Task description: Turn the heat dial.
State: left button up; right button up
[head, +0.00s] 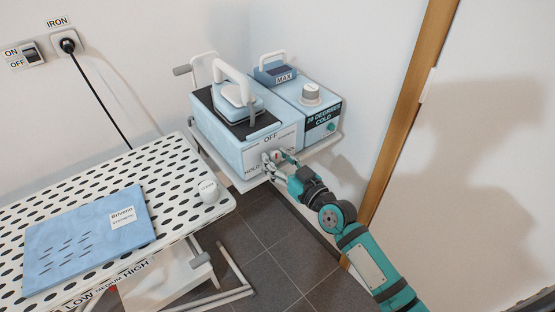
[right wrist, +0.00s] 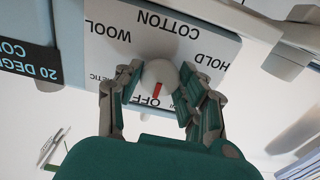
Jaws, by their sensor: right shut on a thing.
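The heat dial (right wrist: 160,80) is a round white knob with a red mark, on the white label plate (right wrist: 105,25) of the light-blue iron station (head: 215,125). In the right wrist view, which shows the plate upside down, the red mark points toward OFF. WOOL, COTTON and HOLD are also readable, and another word is partly covered. My right gripper (head: 276,160) is at the station's front, also in the right wrist view (right wrist: 162,88), with its fingers on either side of the dial, shut on it. My left gripper is not in view.
The iron (head: 238,94) rests on top of the station. A light-blue tank (head: 311,104) labelled 20 DEGREES COLD stands beside it. The perforated ironing board (head: 88,178) with a folded blue cloth (head: 90,240) is at left. A wooden door frame (head: 405,105) stands close right of my arm.

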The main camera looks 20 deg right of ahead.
jog(key=m+p, duration=0.1)
jog(key=m, duration=0.4)
jog(key=shift+m, duration=0.3)
jog(key=m+p, duration=0.1)
jog(key=m, duration=0.5)
dwell(0.5)
jog(key=o, duration=1.2)
